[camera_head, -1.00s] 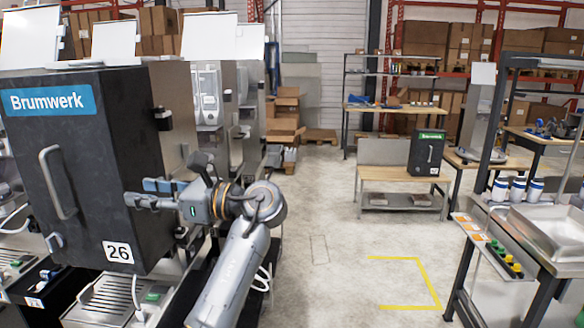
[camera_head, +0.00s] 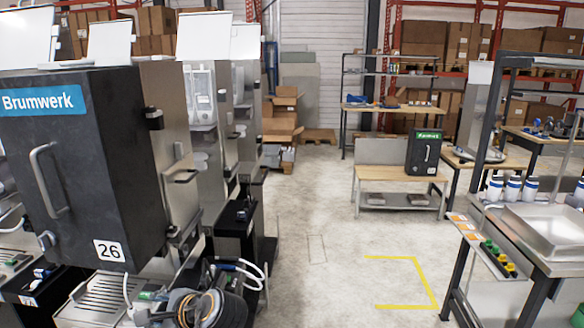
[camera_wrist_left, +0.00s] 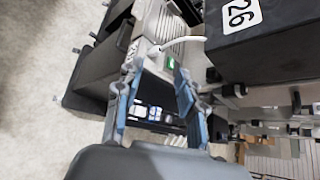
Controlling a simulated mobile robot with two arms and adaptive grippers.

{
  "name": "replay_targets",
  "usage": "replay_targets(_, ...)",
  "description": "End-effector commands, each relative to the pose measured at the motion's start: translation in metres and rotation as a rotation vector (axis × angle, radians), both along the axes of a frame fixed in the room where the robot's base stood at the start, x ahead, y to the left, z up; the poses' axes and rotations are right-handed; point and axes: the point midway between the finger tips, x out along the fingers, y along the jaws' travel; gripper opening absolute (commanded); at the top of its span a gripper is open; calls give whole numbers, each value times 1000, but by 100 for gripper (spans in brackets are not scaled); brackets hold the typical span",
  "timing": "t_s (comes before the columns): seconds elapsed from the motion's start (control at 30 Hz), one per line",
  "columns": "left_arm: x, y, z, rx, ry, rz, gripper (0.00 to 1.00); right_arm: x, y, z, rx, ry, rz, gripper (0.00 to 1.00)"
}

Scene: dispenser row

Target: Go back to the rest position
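My left gripper shows in the left wrist view (camera_wrist_left: 154,78). Its two blue-padded fingers are apart, with nothing held between them. Beyond them are a white hose, a green-lit part and a dark shelf with small items. In the head view only part of my left wrist or arm shows at the bottom edge, in front of the lower part of the dispenser row; the fingers cannot be made out there. The black Brumwerk dispenser (camera_head: 85,165), numbered 26, stands at the left with its door handle upright. Its number also shows in the wrist view (camera_wrist_left: 240,14). My right gripper is not in view.
More dispensers (camera_head: 205,115) stand in a row behind the Brumwerk one. A wooden bench (camera_head: 385,174) with a small black dispenser (camera_head: 424,152) stands farther back. At the right is a steel sink table (camera_head: 545,230) with several bottles. The floor between is clear, with yellow marking (camera_head: 418,262).

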Motion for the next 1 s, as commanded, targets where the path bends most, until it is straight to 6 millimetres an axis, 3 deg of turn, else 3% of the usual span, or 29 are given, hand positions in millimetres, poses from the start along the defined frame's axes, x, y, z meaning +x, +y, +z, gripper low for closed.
replay_targets(0.03,-19,2,-34,-98,-34,19,39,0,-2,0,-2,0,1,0)
replay_targets(0.2,-81,-7,-116,-448,-174,135,39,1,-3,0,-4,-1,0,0)
replay_targets(0.4,-165,-28,-173,-829,-294,367,39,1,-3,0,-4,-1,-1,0)
replay_targets(0.7,-249,-56,-191,-1147,-355,670,39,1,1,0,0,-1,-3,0)
replay_targets(1.0,-298,-78,-192,-1311,-366,903,39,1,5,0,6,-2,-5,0)
